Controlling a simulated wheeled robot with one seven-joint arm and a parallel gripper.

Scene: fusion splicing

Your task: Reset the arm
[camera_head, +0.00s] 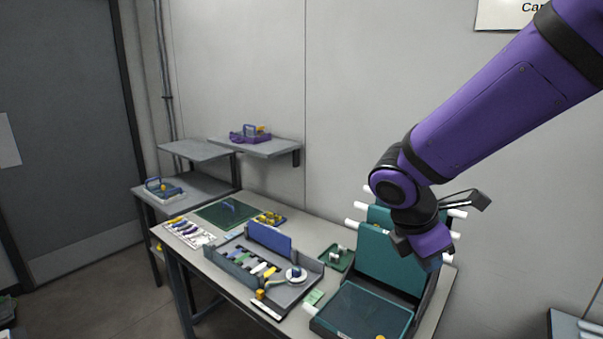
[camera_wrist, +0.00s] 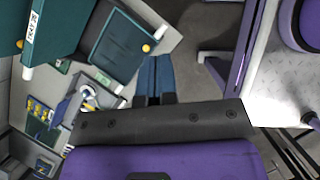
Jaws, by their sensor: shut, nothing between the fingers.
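My purple arm reaches in from the upper right in the head view, folded over the right end of the workbench. My gripper (camera_wrist: 154,78) shows in the wrist view with its two blue-grey fingers pressed together and nothing between them. In the head view the gripper end (camera_head: 431,258) hangs in front of a teal splicing unit (camera_head: 379,258), apart from the bench top as far as I can tell. The fingertips are mostly hidden there. The teal unit also shows in the wrist view (camera_wrist: 118,50), below and beside the fingers.
The workbench (camera_head: 320,230) holds a grey tray (camera_head: 285,296) with tools, a green mat (camera_head: 228,213), a small green tray (camera_head: 337,257) and a tool sheet (camera_head: 188,232). A wall shelf (camera_head: 270,148) carries a purple carrier (camera_head: 250,137). A side table (camera_head: 197,187) stands left. Open floor lies at front left.

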